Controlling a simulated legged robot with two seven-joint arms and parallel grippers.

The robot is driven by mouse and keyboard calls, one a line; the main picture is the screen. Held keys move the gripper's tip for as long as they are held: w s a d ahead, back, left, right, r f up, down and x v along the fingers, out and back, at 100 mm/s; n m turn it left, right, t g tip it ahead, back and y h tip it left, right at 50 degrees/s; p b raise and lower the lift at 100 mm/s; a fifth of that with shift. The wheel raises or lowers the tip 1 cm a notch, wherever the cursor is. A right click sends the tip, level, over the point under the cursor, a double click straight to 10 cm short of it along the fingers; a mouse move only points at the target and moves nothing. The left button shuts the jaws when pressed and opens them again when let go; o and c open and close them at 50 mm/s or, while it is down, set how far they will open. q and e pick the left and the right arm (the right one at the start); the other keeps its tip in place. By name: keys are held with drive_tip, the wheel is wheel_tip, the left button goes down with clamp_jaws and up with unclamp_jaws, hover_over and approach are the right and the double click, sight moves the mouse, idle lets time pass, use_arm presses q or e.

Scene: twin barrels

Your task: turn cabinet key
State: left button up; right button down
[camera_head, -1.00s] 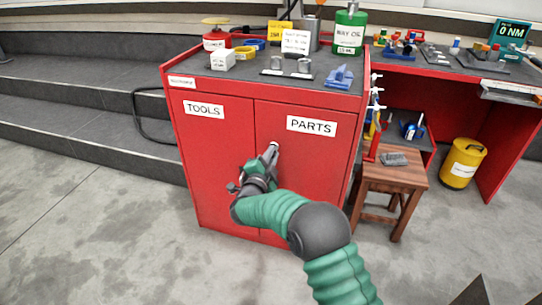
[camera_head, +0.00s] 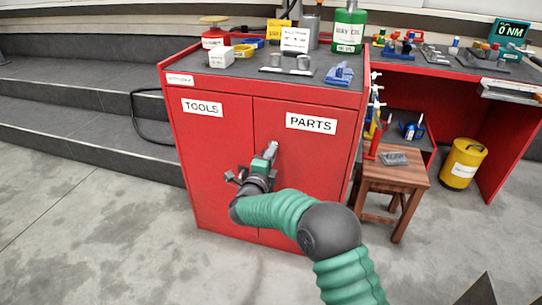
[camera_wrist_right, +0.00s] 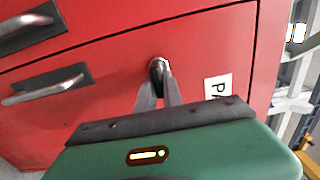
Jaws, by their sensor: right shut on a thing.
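The red cabinet (camera_head: 215,170) has two doors, the left labelled TOOLS and the right labelled PARTS. My right gripper (camera_head: 271,147) is at the PARTS door, near its upper left. In the right wrist view its two fingers (camera_wrist_right: 158,78) come together on the small metal key (camera_wrist_right: 157,62) at the door's lock. The gripper is shut on the key, and the fingers hide most of it. The view from the wrist is tilted against the cabinet. In the head view the key cannot be made out apart from the fingertips. My left gripper is not in view.
Cans, a green bottle (camera_head: 348,30) and small parts stand on the cabinet top. Two dark plates with metal handles (camera_wrist_right: 45,83) show on the cabinet in the wrist view. A wooden stool (camera_head: 393,180) and a yellow bin (camera_head: 462,165) stand to the right. Floor in front is clear.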

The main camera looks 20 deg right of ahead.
drive_tip(key=shift+f, duration=0.25)
drive_tip(key=c, duration=1.5)
unclamp_jaws()
drive_tip(key=shift+d, duration=0.1)
drive_tip(key=shift+r, duration=0.1)
drive_tip(key=shift+s+a+r+p, duration=0.15)
drive_tip(key=shift+s+a+p, duration=0.2)
drive_tip(key=shift+p, duration=0.05)
drive_tip(key=p+v, duration=0.6)
drive_tip(key=v, duration=1)
